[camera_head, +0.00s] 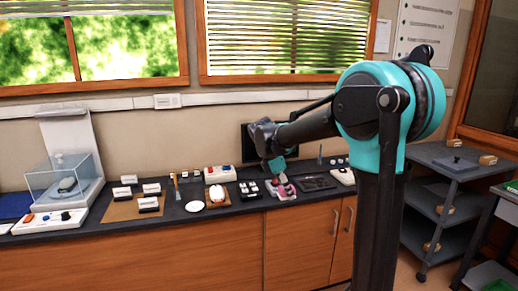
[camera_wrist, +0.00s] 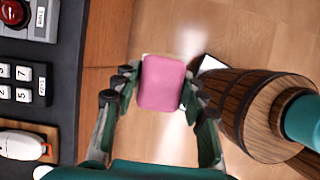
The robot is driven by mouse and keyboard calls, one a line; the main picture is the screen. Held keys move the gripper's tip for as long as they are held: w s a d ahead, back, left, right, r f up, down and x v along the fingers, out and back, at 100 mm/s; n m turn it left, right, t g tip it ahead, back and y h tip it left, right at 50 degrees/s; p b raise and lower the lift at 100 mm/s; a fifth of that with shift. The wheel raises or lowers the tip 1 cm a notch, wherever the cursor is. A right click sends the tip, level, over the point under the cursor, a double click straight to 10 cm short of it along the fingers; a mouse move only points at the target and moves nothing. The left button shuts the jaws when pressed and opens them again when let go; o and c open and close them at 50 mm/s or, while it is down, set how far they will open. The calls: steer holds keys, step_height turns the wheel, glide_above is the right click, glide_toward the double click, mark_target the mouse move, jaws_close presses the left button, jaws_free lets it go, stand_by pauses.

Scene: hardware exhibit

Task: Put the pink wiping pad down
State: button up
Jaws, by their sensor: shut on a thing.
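The pink wiping pad (camera_wrist: 162,83) is held between the two fingers of my gripper (camera_wrist: 162,95) in the wrist view. Its broad pink face is toward the camera, and a pale edge shows behind it. In the wrist view the floor lies behind the pad, and the counter is to the left, apart from it. The pad's exact outline is hard to tell there.
The dark counter (camera_head: 232,209) carries a white mouse-like device on a board (camera_head: 217,196), a keypad (camera_wrist: 22,82), a red-button box (camera_wrist: 29,18) and a clear case (camera_head: 62,175). A dark mat (camera_head: 318,183) lies right of my gripper. A grey cart (camera_head: 446,158) stands further right.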

steer(key=shift+w+d+f, duration=0.1)
steer(key=shift+w+f, duration=0.3)
steer(key=shift+w, duration=0.1)
steer(key=shift+w+d+f+m+g, duration=0.15)
steer(key=shift+w+f+m+g, duration=0.15)
steer(key=shift+m, duration=0.3)
steer(key=shift+w+d+f+m+g, duration=0.1)
steer(key=shift+d+f+m+g, duration=0.1)
steer(key=shift+f+m, duration=0.3)
steer(key=w+d+f+m+g+y, duration=0.2)
steer(key=w+d+f+m, duration=0.1)
steer(key=f+m, duration=0.5)
steer(key=w+d+f+m+g+y, duration=0.2)
steer(key=d+f+m, duration=0.3)
steer(key=f+m, duration=0.3)
steer(key=m, duration=0.2)
steer(key=shift+w+f+m+g, duration=0.3)
steer(key=shift+w+f+g, duration=0.1)
